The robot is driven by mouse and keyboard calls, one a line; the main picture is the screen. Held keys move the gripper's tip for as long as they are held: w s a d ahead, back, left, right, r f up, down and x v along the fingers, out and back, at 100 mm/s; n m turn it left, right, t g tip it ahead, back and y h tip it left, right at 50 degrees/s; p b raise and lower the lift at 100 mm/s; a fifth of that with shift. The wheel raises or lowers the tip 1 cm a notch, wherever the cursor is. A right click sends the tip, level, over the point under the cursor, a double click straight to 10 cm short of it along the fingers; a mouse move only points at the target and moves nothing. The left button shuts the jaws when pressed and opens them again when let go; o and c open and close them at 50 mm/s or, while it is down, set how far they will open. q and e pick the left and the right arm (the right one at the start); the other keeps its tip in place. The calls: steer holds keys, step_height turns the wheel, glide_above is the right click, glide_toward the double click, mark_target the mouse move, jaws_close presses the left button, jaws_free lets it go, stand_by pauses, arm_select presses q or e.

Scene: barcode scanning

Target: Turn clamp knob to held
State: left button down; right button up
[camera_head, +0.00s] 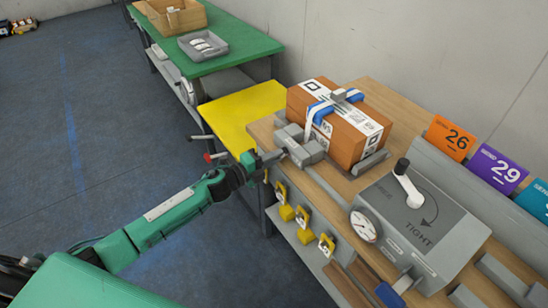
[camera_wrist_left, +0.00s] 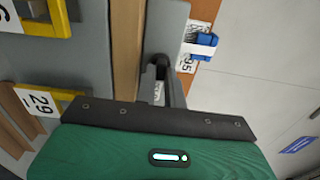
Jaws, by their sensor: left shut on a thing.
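My left gripper (camera_head: 267,159) reaches in from the left at the front edge of the wooden bench. It is shut at the near side of a grey clamp (camera_head: 309,150); the clamp's knob is mostly hidden in the jaws. The clamp stands against the left end of a brown carton (camera_head: 335,148) with white labels and a blue-and-white strap. In the left wrist view, the green gripper body (camera_wrist_left: 150,152) covers the bottom, with grey and dark parts (camera_wrist_left: 160,75) ahead of it. The knob's angle cannot be read. My right gripper is not in view.
A grey box (camera_head: 420,225) marked TIGHT carries a white crank with a black knob (camera_head: 402,166) and a round gauge (camera_head: 363,226). Several yellow numbered tags (camera_head: 303,218) hang along the bench front. A yellow surface (camera_head: 240,112) and a green table (camera_head: 235,45) lie behind.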

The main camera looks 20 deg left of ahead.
arm_select(q)
steer(key=c, duration=1.5)
jaws_free()
steer(key=shift+s, duration=0.1)
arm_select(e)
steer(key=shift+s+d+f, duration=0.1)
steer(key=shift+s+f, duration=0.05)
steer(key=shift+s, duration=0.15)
